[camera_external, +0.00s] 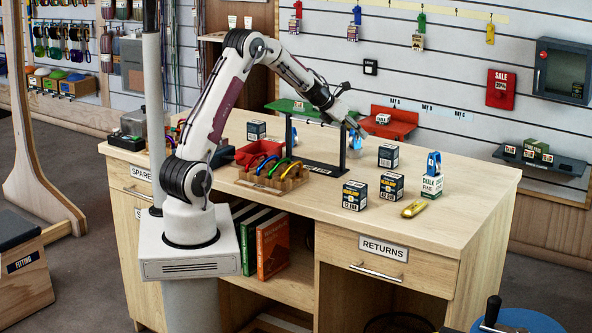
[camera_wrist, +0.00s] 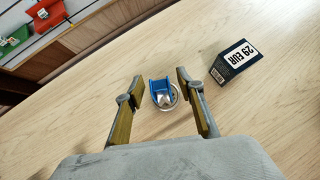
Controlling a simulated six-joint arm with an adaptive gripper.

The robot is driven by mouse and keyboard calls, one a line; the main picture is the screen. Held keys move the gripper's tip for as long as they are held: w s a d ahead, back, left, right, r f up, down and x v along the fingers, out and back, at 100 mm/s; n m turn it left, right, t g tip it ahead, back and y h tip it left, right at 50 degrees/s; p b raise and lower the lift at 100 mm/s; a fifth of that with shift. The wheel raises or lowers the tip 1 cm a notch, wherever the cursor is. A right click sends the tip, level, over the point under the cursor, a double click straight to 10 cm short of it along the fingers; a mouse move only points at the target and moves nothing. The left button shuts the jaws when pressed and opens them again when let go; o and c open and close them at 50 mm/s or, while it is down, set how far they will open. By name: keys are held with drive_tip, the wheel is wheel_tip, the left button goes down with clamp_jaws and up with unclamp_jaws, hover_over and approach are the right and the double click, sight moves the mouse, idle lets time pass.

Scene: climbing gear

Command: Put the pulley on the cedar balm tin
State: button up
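A small blue piece with a metal ring, which looks like the pulley (camera_wrist: 162,92), lies on the table in the wrist view. In the external view a bit of blue (camera_external: 354,131) shows beside my gripper (camera_external: 352,121), mostly hidden by it. In the wrist view my gripper (camera_wrist: 154,88) is open, with one finger on each side of the blue piece; I cannot tell if either touches it. I cannot identify the cedar balm tin for sure; a small pale item (camera_external: 383,118) sits on the red tray, its label unreadable.
A 29 EUR box (camera_wrist: 236,60) lies right of the fingers. Dark price boxes (camera_external: 388,156), a chalk box (camera_external: 431,185) with a blue item on top, and a yellow tool (camera_external: 414,208) stand nearby. A black frame (camera_external: 344,150) and carabiner rack (camera_external: 272,178) are left. The red tray (camera_external: 398,128) is behind.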

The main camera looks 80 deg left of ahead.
drive_tip(key=v, duration=1.2)
drive_tip(key=shift+w, duration=0.1)
idle(0.7)
drive_tip(key=s+d+r+m+h, duration=0.1)
drive_tip(key=s+d+r+m, duration=0.1)
drive_tip(key=d+m, duration=0.55)
drive_tip(key=s+d+r+m+h, duration=0.15)
drive_tip(key=d+m, duration=0.35)
drive_tip(key=d, duration=0.5)
drive_tip(key=s+d+r+m+h, duration=0.1)
drive_tip(key=s+d+r+m, duration=0.1)
drive_tip(key=d+m, duration=0.5)
drive_tip(key=s+d+f+m+g, duration=0.1)
drive_tip(key=s+d+f+m, duration=0.1)
drive_tip(key=s+d+m, duration=0.4)
drive_tip(key=s+d+f+m+g, duration=0.2)
drive_tip(key=s+d+m, duration=0.5)
drive_tip(key=s+m, duration=0.8)
drive_tip(key=shift+s+d, duration=0.2)
drive_tip(key=shift+s, duration=0.55)
idle(0.7)
